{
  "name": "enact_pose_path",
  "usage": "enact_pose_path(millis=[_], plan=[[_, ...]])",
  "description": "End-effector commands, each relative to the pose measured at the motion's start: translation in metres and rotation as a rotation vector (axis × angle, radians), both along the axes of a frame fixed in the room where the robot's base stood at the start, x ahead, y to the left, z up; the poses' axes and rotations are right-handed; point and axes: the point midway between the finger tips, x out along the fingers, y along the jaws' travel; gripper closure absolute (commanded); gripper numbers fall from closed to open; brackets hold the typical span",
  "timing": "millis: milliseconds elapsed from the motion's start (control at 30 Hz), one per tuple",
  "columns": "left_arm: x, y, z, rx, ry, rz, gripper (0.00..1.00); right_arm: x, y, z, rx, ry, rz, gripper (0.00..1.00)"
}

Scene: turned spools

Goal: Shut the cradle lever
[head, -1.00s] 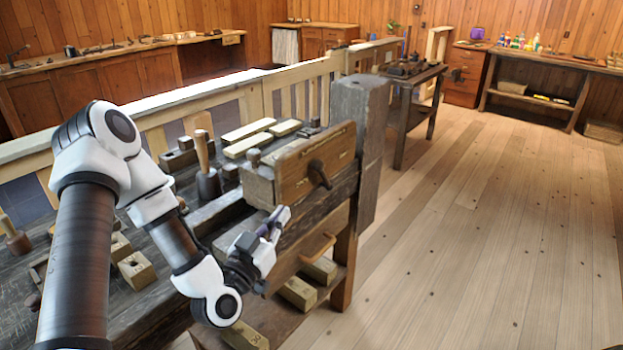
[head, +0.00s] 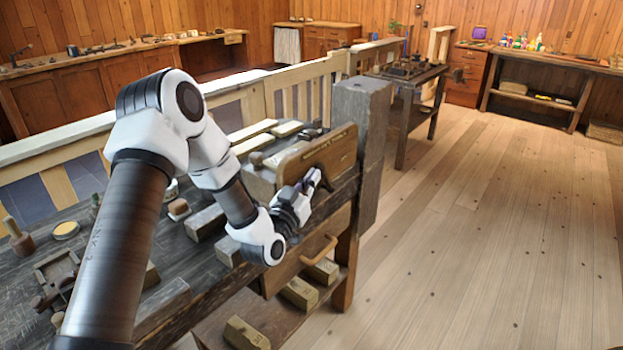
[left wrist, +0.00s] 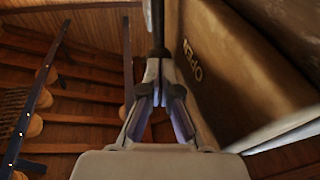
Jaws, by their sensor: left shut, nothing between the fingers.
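My left gripper (head: 316,178) is shut and empty, right against the front of the wooden vise-like board (head: 338,152) at the bench's end. In the left wrist view its fingertips (left wrist: 158,65) meet at the lower end of a dark upright rod (left wrist: 157,28), which looks like the cradle lever; I cannot tell whether they touch. The lever's place on the board is covered by my gripper in the head view. In the left wrist view a wooden face (left wrist: 235,60) at the right carries the marking OPEN. My right gripper is not in view.
A wooden bar handle (head: 320,250) sticks out below my gripper. A thick grey post (head: 362,125) stands just right of the board. The dark bench top (head: 95,215) holds blocks and tools. The plank floor (head: 480,220) to the right is clear.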

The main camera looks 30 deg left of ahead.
Motion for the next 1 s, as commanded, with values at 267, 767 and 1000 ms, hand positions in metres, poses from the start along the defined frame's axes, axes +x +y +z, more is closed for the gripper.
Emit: enact_pose_path(millis=[267, 767, 1000], plan=[[0.0, 0.0, 0.002, 0.0, 0.007, 0.0, 1.0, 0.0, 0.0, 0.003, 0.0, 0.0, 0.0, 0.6], [0.022, -0.002, 0.033, 0.021, 0.246, -0.001, 1.0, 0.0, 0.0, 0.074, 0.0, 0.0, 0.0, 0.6], [0.046, -0.004, 0.046, 0.039, 0.466, 0.0, 1.0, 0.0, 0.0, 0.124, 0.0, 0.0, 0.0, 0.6]])
